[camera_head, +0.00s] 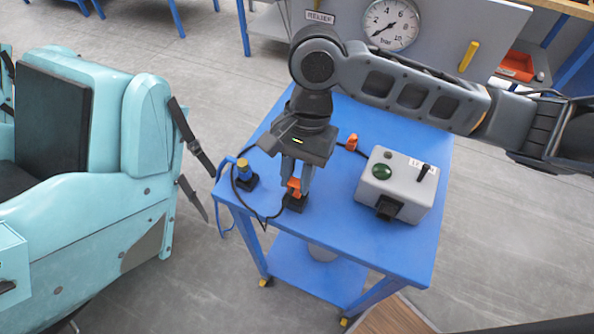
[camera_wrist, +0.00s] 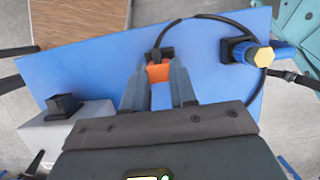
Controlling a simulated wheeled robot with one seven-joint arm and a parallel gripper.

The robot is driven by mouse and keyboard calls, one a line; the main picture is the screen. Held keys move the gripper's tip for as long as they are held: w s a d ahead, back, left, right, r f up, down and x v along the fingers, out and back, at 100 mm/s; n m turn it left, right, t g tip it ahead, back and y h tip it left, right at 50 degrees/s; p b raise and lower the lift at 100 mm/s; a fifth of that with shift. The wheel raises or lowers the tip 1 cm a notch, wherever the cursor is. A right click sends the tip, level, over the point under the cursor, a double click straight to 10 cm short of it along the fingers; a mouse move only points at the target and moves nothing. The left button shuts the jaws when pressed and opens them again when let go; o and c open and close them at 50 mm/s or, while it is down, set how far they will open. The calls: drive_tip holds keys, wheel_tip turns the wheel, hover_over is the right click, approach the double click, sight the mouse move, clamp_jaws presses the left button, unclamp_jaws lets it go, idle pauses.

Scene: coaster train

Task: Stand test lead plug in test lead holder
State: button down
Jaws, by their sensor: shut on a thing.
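My gripper (camera_head: 295,181) points down over the blue cart and is shut on an orange plug (camera_head: 293,188). In the wrist view the plug (camera_wrist: 158,72) shows between the two fingers. A small black block (camera_head: 297,204), apparently the holder, is directly at the plug's lower end. It also shows in the wrist view (camera_wrist: 167,52), just beyond the plug. The plug looks roughly upright. I cannot tell whether its lower end is inside the block or just above it, as the fingers and plug cover the joint. A thin black lead (camera_head: 262,214) loops to the left of the block.
A blue connector with a yellow cap (camera_head: 243,163) stands in a black base at the cart's left. A grey box (camera_head: 398,183) with a green button stands to the right. Another orange piece (camera_head: 352,142) is behind. A teal coaster car (camera_head: 100,190) is beside the cart (camera_head: 340,240).

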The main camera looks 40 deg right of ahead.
drive_tip(key=shift+f, duration=1.2)
idle(0.3)
drive_tip(key=c, duration=0.8)
unclamp_jaws()
drive_tip(key=shift+v, duration=3.85)
